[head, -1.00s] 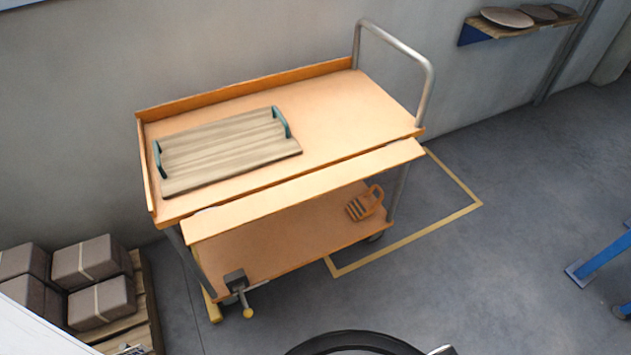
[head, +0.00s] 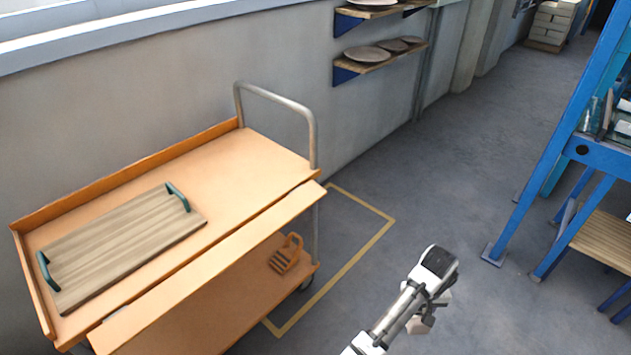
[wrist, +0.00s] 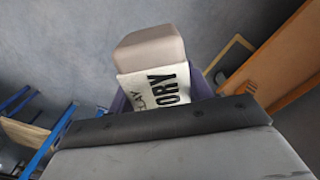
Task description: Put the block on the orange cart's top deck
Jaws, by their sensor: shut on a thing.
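My gripper (head: 436,302) is out over the floor to the right of the orange cart, clear of it. It is shut on the block (head: 420,325), a pale beige piece partly hidden by the gripper. In the wrist view the block (wrist: 150,48) carries a white label with black letters and sits at the gripper (wrist: 160,98). The orange cart's top deck (head: 235,160) is at the left, with a wooden board (head: 120,240) with green handles on its left part. The deck's right part is bare.
A metal push handle (head: 280,97) rises at the cart's right end. A lower shelf (head: 215,310) holds an orange-handled item (head: 286,254). Wall shelves with plates (head: 368,54) hang behind. A blue frame (head: 560,130) stands at right. Open floor lies between.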

